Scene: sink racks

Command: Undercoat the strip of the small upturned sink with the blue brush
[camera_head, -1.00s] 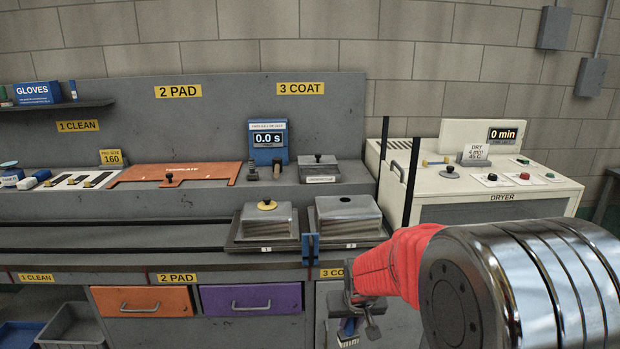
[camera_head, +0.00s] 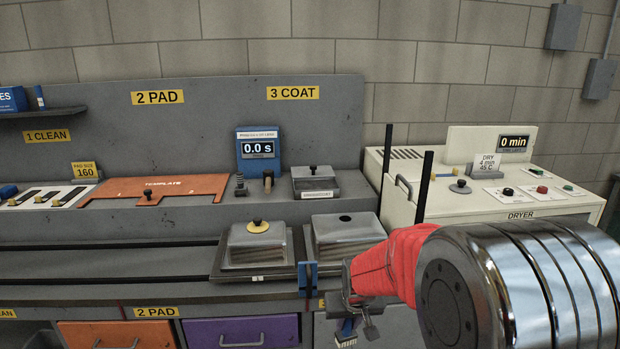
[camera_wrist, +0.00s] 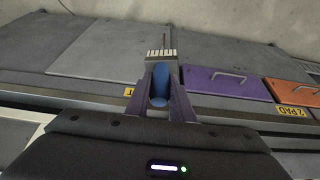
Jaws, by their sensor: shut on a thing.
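My gripper (camera_head: 350,306) is low at the front of the bench, shut on the blue brush (camera_head: 346,331). In the wrist view, my gripper (camera_wrist: 159,100) holds the blue handle of the brush (camera_wrist: 160,84) between its fingers, pale bristles beyond the tips. Two grey upturned sinks rest on trays on the bench. The smaller-looking left sink (camera_head: 257,243) has a yellow disc with a black knob on top. The right sink (camera_head: 346,233) has a dark oval on top. The brush is below and right of the left sink, apart from both. I cannot make out the strip.
A blue upright piece (camera_head: 307,279) stands between the trays at the bench edge. Behind are a lidded grey box (camera_head: 316,183) and a blue timer (camera_head: 259,147) reading 0.0 s. Two black posts (camera_head: 423,186) and the cream dryer (camera_head: 470,200) stand right. Drawers (camera_head: 241,331) are below.

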